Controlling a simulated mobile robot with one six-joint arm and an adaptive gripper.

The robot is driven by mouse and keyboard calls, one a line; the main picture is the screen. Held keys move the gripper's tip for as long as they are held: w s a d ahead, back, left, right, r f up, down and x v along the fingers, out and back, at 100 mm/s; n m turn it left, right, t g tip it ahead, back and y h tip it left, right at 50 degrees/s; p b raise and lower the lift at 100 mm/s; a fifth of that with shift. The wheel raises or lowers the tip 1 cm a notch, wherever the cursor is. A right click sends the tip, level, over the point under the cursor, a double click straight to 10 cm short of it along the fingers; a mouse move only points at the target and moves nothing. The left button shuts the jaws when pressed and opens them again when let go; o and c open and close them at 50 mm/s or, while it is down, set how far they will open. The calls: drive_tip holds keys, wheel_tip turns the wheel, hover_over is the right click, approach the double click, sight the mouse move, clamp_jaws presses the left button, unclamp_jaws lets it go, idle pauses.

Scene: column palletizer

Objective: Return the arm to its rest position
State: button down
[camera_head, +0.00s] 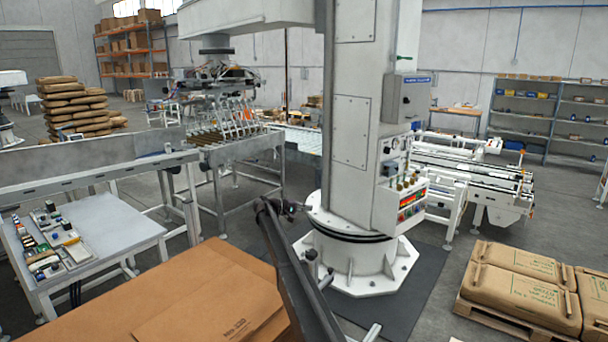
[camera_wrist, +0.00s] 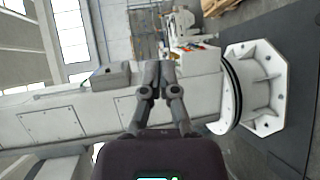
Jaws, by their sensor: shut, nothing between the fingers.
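My gripper (camera_wrist: 158,72) is in the middle of the wrist view. Its two dark fingers are closed together at the tips with nothing between them. In that view the white column (camera_wrist: 60,122) lies sideways across the picture behind the fingers. In the head view my dark arm reaches up from the bottom edge in front of the column's foot. I cannot clearly make out the fingers there.
A white column machine (camera_head: 350,130) stands just beyond my arm on a bolted base (camera_head: 355,260). Sacks on a pallet (camera_head: 520,285) are at the right. A conveyor (camera_head: 470,170) stands behind.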

drive_tip(key=s+d+f+m+g+y+b, duration=0.1)
drive_tip(key=s+d+f+y+b, duration=0.1)
drive_tip(key=s+d+f+b, duration=0.5)
drive_tip(key=s+d+f+g+y+b, duration=0.1)
drive_tip(key=s+d+f+y+b, duration=0.25)
drive_tip(key=s+f, duration=0.8)
drive_tip(key=s+d+f+m+g+y+b, duration=0.1)
drive_tip(key=s+d+f+y+b, duration=0.1)
drive_tip(key=s+d+f+b, duration=0.5)
drive_tip(key=s+a+f+g+y+b, duration=0.1)
drive_tip(key=s+f+y+b, duration=0.3)
drive_tip(key=s+f, duration=0.55)
drive_tip(key=s+f+m+y+b, duration=0.1)
drive_tip(key=s+f+b, duration=0.5)
drive_tip(key=s, duration=0.7)
drive_tip(key=s+a+f+g+y+b, duration=0.1)
drive_tip(key=s+f+y+b, duration=0.2)
drive_tip(key=s+f+b, duration=0.65)
wheel_tip(320, 180, up, 17)
drive_tip(key=s+p, duration=0.2)
drive_tip(key=p, duration=1.7)
